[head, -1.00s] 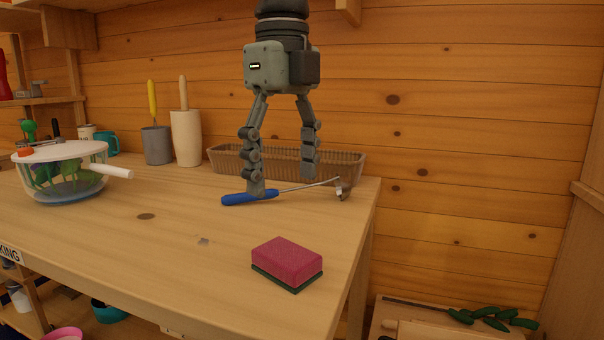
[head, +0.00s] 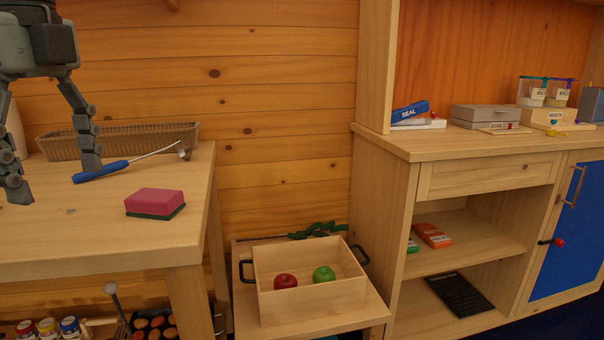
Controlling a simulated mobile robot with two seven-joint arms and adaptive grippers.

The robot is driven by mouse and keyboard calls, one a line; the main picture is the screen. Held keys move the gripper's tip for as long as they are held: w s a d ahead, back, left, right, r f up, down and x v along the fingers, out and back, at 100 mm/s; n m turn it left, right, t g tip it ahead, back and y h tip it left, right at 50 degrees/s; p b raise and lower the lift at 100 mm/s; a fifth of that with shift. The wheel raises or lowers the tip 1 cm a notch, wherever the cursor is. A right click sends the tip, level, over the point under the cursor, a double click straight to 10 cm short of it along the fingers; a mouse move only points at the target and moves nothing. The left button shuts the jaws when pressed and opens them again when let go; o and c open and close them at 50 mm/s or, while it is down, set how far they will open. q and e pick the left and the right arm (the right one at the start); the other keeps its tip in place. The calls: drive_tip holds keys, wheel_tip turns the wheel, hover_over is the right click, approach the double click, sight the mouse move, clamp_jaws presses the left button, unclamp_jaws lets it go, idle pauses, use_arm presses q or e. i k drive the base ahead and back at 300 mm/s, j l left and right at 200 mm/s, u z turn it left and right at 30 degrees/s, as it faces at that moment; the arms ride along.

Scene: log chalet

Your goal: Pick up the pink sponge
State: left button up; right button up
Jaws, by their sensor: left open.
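The pink sponge (head: 155,202) has a dark green underside. It lies flat on the wooden table (head: 120,238), near the table's right edge. My left gripper (head: 58,188) is at the left edge of the head view, open and empty. It is above the table, to the left of the sponge and apart from it. One finger overlaps the handle of a blue-handled tool (head: 100,172) in the picture; I cannot tell whether they touch. My right gripper is not in view.
A long ribbed tray (head: 160,135) stands at the back of the table. A low stand at the right holds a wooden box (head: 312,300) with a red and a green apple. A cabinet (head: 490,180) stands further right. The table around the sponge is clear.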

sight(150, 203)
drive_tip(key=k, duration=0.85)
